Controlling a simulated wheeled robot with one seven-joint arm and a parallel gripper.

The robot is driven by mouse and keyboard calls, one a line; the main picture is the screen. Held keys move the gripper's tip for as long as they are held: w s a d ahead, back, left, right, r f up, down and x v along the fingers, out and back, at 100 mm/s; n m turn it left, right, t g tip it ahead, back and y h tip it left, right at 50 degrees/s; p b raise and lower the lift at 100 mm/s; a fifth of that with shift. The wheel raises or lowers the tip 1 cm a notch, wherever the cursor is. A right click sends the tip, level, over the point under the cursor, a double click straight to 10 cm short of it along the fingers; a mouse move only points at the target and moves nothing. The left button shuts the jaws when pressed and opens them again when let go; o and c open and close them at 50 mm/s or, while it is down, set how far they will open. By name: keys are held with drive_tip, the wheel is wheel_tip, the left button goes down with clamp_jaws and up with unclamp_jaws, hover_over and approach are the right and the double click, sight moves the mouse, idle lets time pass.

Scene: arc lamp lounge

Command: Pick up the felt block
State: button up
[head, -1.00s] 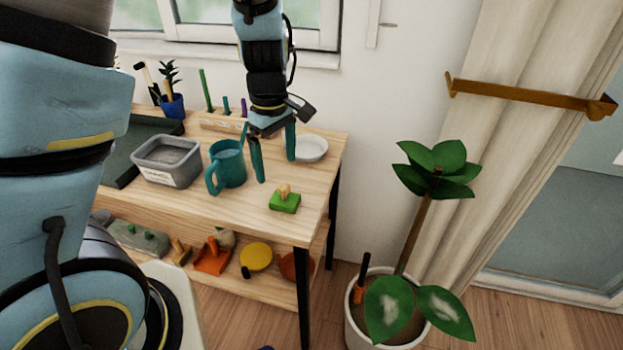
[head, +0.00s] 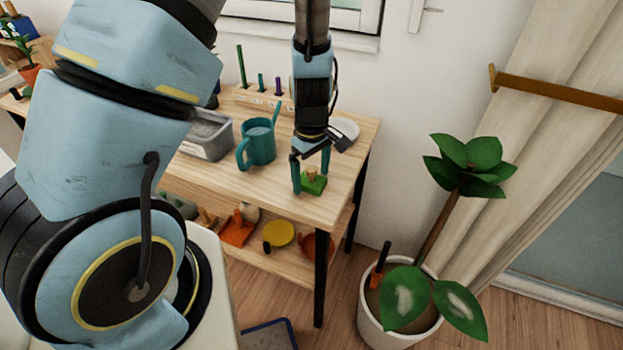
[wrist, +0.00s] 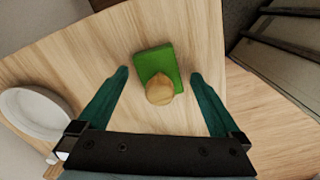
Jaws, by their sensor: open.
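The felt block is a green block with a light wooden knob on top. In the head view the felt block (head: 314,184) sits on the wooden table near its front right corner, partly hidden by my gripper. My gripper (head: 311,182) points down over it, with teal fingers apart. In the wrist view the felt block (wrist: 156,64) lies between and slightly beyond the open fingertips of my gripper (wrist: 158,76), with its knob toward me. No finger visibly touches it.
A rack with upright pegs (head: 262,97) is at the back. A potted plant (head: 398,318) stands right of the table. The lower shelf holds several items.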

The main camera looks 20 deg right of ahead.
drive_tip(key=shift+f, duration=0.2)
drive_tip(key=shift+c, duration=0.4)
drive_tip(key=c, duration=1.2)
